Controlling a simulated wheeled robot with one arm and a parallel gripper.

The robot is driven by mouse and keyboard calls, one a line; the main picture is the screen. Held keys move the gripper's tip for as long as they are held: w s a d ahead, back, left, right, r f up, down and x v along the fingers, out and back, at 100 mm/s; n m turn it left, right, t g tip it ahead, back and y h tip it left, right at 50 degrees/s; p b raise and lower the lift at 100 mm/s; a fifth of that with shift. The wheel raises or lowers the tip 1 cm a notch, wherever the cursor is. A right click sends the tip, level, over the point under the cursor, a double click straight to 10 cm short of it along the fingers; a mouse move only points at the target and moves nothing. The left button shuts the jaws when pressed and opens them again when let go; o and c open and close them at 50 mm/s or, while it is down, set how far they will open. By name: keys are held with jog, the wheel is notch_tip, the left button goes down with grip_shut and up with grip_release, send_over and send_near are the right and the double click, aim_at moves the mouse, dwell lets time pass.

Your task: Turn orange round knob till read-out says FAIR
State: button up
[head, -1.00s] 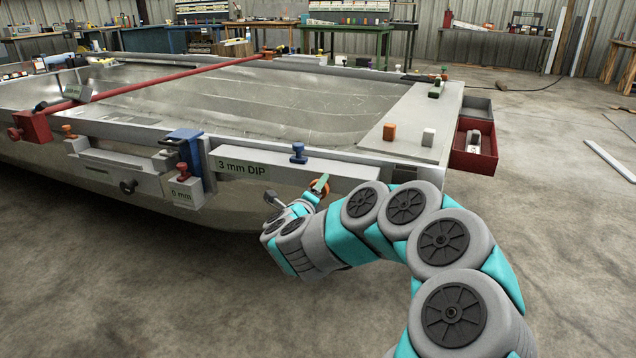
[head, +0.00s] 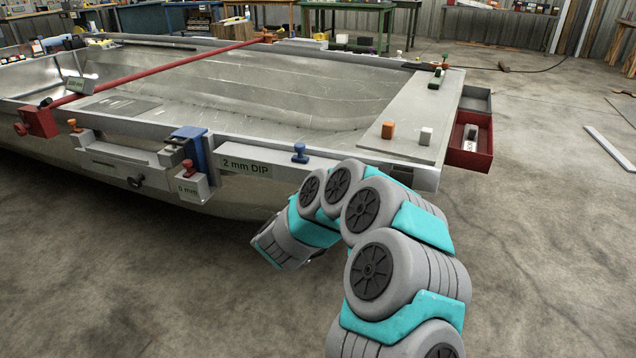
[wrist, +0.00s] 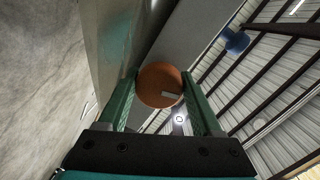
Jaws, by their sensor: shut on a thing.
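The orange round knob (wrist: 155,80) shows in the wrist view, with a pale mark on its face. My gripper (wrist: 160,75) is shut on it, one green finger on each side. In the head view my arm hides the knob and the fingers. The read-out (head: 246,166) on the grey beam at the hull's near edge says "2 mm DIP".
A blue knob (head: 299,153) stands on top of the beam, above the read-out's right. A red drawer (head: 469,152) sticks out at the right. The floor at right is mostly clear.

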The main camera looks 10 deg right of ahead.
jog(key=n+p, duration=0.2)
jog(key=n, duration=0.1)
jog(key=shift+f, duration=0.1)
jog(key=n+h, duration=0.1)
jog(key=n, duration=0.3)
jog(key=shift+s+f+n, duration=0.1)
jog(key=shift+f+n, duration=0.05)
jog(key=shift+n, duration=0.25)
jog(key=n, duration=0.4)
jog(key=shift+d, duration=0.1)
jog(key=n, duration=0.4)
jog(key=shift+d+t+p, duration=0.1)
jog(key=shift+t+p, duration=0.2)
jog(key=shift+s+n, duration=0.1)
jog(key=shift+n, duration=0.3)
jog(key=shift+h, duration=0.3)
jog(key=o, duration=1.3)
jog(key=shift+o, duration=0.2)
